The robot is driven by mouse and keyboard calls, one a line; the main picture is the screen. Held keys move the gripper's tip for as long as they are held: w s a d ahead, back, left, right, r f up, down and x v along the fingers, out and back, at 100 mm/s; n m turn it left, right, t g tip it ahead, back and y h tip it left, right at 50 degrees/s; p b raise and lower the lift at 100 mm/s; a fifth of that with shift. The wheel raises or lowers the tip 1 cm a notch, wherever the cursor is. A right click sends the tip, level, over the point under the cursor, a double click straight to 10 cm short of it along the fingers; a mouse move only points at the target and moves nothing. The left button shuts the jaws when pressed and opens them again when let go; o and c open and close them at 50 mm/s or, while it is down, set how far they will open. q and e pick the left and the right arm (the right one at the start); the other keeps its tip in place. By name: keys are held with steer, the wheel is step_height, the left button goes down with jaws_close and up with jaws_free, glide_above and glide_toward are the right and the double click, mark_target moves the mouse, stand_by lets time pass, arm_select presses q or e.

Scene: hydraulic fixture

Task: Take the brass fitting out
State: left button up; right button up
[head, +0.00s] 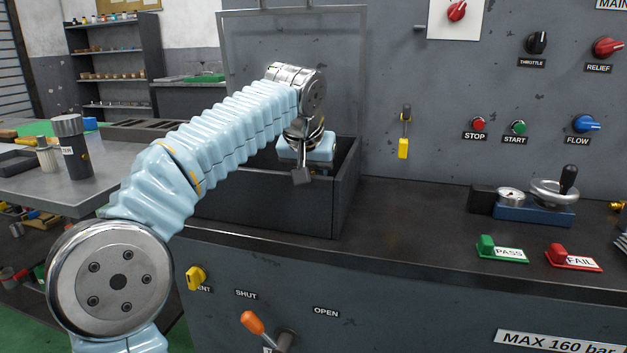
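My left arm reaches from the lower left to the dark open-topped box (265,201) on the bench. Its gripper (302,177) points down into the box. One grey fingertip shows in front of the box wall; the other finger is hidden, so its opening cannot be judged. I cannot make out a brass fitting in the box, as its front wall and my arm hide most of the inside. My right gripper is not in view.
A clear framed guard (345,75) stands raised behind the box. Right of the box the bench top (405,215) is clear up to a gauge unit (535,212) and the PASS (502,251) and FAIL (573,259) blocks. An orange-tipped lever (253,322) sticks out below.

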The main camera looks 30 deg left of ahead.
arm_select(q)
jaws_close()
steer(key=o, duration=0.6)
jaws_free()
steer(key=c, duration=0.4)
